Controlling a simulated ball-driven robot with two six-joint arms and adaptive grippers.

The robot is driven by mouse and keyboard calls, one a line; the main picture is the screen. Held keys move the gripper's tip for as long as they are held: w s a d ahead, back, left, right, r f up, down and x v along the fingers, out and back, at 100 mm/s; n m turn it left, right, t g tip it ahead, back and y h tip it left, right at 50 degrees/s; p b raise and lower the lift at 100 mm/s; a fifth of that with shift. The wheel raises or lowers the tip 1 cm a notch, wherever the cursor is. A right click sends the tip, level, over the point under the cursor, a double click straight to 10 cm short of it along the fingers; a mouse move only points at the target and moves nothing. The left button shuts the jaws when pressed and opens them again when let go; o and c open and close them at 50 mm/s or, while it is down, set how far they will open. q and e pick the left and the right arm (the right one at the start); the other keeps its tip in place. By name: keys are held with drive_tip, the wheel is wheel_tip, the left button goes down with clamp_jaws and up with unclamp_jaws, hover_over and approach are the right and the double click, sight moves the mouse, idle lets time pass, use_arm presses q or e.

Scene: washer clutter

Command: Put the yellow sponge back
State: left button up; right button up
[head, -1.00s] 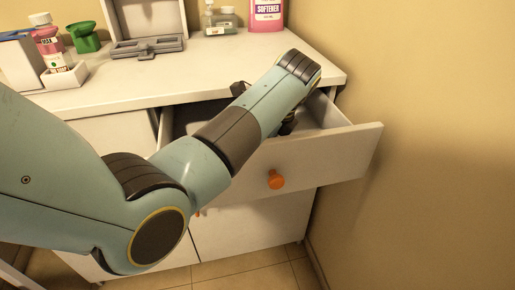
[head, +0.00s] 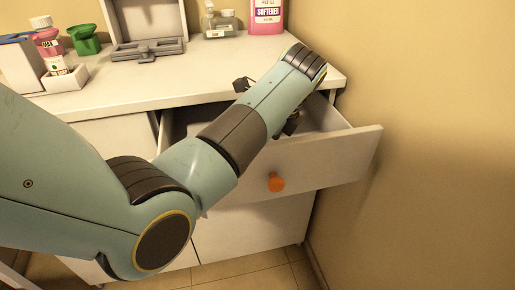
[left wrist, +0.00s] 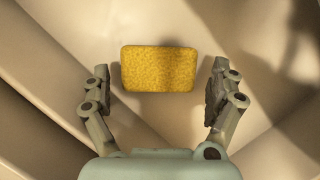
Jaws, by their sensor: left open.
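The yellow sponge (left wrist: 160,69) shows in the left wrist view, lying flat on a pale surface that looks like the inside of the open drawer (head: 320,160). My left gripper (left wrist: 158,88) is open, with one finger on either side of the sponge's lower part. The fingers look clear of the sponge, with gaps on both sides. In the head view my left arm reaches over the drawer and hides the sponge. Only small dark parts of the left gripper (head: 290,124) show there, beside the wrist. My right gripper is in neither view.
The counter (head: 120,90) above holds a pink softener bottle (head: 266,15), small bottles (head: 219,22), a grey tray (head: 147,48), a green item (head: 84,38) and a pink-labelled bottle (head: 49,42). The drawer front has an orange knob (head: 276,182). A wall stands at the right.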

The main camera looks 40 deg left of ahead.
use_arm(q)
drive_tip(key=v, duration=1)
drive_tip(key=shift+p, duration=0.3)
